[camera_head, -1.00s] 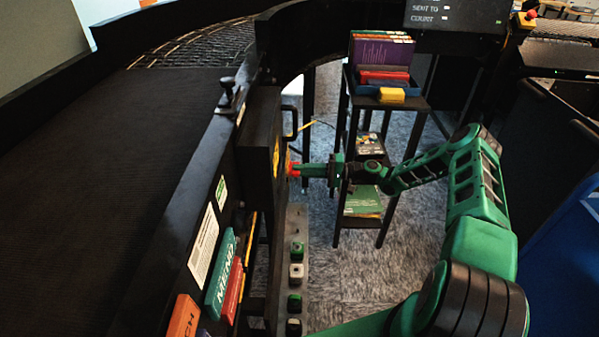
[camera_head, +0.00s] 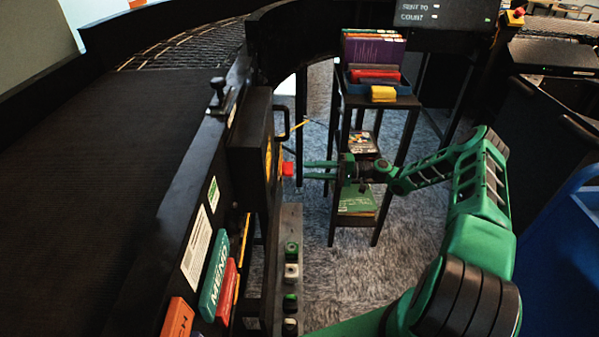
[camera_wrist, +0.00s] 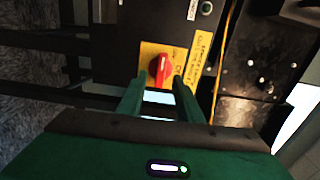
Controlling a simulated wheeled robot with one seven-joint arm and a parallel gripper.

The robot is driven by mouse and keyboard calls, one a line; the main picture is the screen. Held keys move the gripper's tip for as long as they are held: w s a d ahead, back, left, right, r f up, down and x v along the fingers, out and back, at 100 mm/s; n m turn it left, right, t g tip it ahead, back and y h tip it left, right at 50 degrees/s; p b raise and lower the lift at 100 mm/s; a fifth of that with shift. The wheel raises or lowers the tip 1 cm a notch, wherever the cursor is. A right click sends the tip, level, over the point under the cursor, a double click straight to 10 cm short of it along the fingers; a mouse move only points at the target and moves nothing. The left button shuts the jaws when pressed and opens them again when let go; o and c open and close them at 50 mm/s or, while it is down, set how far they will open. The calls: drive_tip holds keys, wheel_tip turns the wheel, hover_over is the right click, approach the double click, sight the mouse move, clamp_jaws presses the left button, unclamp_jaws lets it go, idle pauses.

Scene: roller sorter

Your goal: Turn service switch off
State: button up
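The service switch is a red rotary knob (camera_wrist: 160,68) on a yellow plate (camera_wrist: 176,57) in the wrist view. In the head view the red knob (camera_head: 288,169) sticks out from the side of a black box (camera_head: 252,150) on the conveyor's flank. In the wrist view the knob's grip is tilted slightly from upright. My gripper (camera_head: 305,170) is open, with its two green fingers pointing at the knob from the right and a small gap between. In the wrist view the fingers (camera_wrist: 158,90) stand apart below the knob, with nothing between them.
A row of buttons (camera_head: 291,272) on a grey strip stands below the box. A black handle (camera_head: 283,121) sits above the knob. Behind my gripper is a black shelf stand (camera_head: 378,102) with books and a blue bin. Carpet is open around the stand.

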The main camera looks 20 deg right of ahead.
drive_tip(key=shift+v, duration=2.35)
drive_tip(key=shift+w, duration=0.1)
drive_tip(key=s+d+r+g+h, duration=0.25)
drive_tip(key=s+r+h, duration=0.45)
drive_tip(key=s+r, duration=0.4)
drive_tip(key=s+d+r+g+h, duration=0.2)
drive_tip(key=s+r+g+h, duration=0.2)
drive_tip(key=s+r+h, duration=0.7)
drive_tip(key=s+r+m, duration=0.1)
drive_tip(key=s+r, duration=0.2)
drive_tip(key=s, duration=0.9)
drive_tip(key=s+d+r+m+y, duration=0.1)
drive_tip(key=s+r+m, duration=0.1)
drive_tip(key=s, duration=1)
drive_tip(key=shift+d+r+t, duration=0.15)
drive_tip(key=shift+r+t, duration=0.2)
drive_tip(key=shift+t, duration=0.1)
